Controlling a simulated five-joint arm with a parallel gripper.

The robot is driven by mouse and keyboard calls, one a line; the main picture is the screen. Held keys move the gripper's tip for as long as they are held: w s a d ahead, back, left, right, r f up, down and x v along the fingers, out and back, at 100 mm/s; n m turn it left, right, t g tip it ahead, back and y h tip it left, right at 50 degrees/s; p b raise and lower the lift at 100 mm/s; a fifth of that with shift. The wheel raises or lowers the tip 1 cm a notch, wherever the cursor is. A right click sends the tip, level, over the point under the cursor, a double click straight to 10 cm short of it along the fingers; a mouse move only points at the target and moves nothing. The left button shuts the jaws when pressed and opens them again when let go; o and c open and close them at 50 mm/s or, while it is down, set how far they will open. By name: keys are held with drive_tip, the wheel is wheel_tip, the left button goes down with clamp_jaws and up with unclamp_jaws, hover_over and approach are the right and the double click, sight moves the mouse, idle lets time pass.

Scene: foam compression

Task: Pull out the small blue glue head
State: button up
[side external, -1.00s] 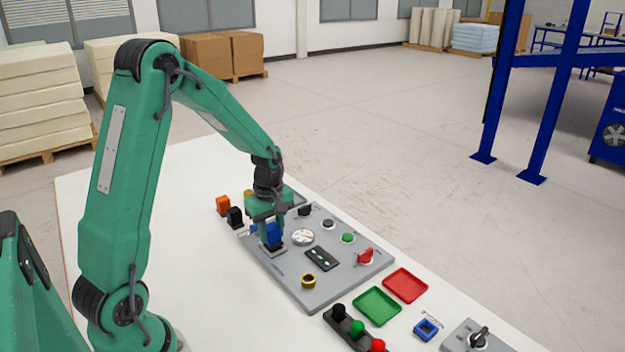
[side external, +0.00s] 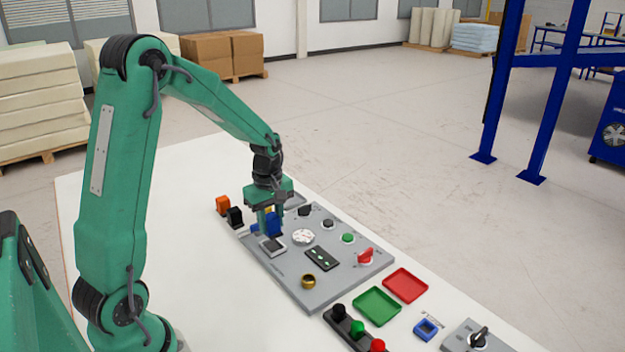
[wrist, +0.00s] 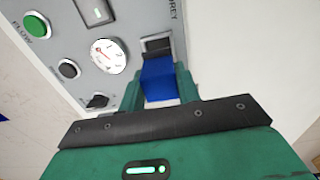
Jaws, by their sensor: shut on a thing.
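The small blue glue head (side external: 274,222) is a blue block between the fingers of my gripper (side external: 267,228). It sits above a square dark socket with a light rim (side external: 272,246) on the grey control panel (side external: 312,293), apart from it in the side view. In the wrist view the blue head (wrist: 160,80) is pinched between both green fingers of my gripper (wrist: 160,88). The socket (wrist: 157,46) shows just past it, dark inside. My fingers partly cover the head in the side view.
The panel carries a white dial (side external: 303,237), a green button (side external: 348,238), a red knob (side external: 366,256) and a brass ring (side external: 308,282). Green (side external: 377,306) and red (side external: 405,285) trays lie to the right. Orange (side external: 222,204) and black (side external: 235,216) pieces stand at left.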

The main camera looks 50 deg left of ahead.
drive_tip(key=shift+r, duration=1)
